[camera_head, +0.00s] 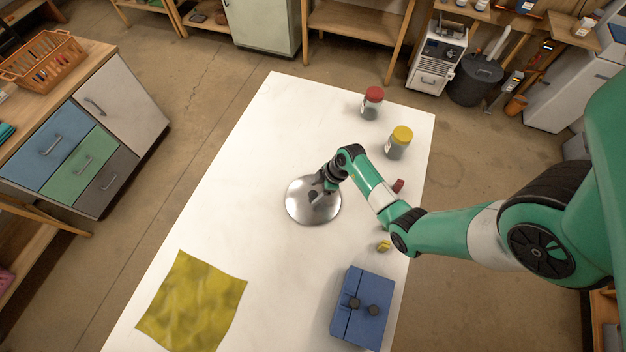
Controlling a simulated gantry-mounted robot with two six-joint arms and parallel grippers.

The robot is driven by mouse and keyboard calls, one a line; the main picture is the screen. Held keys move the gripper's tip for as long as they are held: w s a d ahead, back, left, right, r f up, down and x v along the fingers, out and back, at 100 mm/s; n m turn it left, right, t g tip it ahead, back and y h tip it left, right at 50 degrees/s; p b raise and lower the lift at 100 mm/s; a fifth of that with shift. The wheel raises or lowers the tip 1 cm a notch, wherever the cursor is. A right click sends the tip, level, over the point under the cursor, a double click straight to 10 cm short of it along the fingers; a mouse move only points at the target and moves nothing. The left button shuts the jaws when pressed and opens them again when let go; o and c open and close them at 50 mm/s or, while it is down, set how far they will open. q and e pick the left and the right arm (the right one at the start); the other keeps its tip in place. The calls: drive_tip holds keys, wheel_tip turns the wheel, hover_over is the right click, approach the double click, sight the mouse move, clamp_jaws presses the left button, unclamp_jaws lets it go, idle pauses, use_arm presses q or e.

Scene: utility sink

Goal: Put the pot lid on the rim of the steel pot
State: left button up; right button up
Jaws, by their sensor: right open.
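A round, shiny steel lid (313,208) shows near the middle of the white table. My right gripper (320,188) is over its upper part, with the fingers down at its top. The jaws are open. The fingers and wrist cover the middle of the lid, so I cannot tell whether they touch its knob. I cannot make out the steel pot apart from this round steel shape, nor tell whether a pot is under it. My left gripper is not in view.
Jars with a red cap (372,103) and a yellow cap (398,143) stand toward the far right of the white table (230,215). Small red (398,186) and yellow (384,246) items lie by my right arm. A blue box (362,308) and yellow cloth (192,302) lie nearer.

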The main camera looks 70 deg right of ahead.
sight(313, 194)
drive_tip(key=x, duration=0.3)
drive_tip(key=shift+f, duration=0.1)
drive_tip(key=shift+c, duration=0.3)
clamp_jaws()
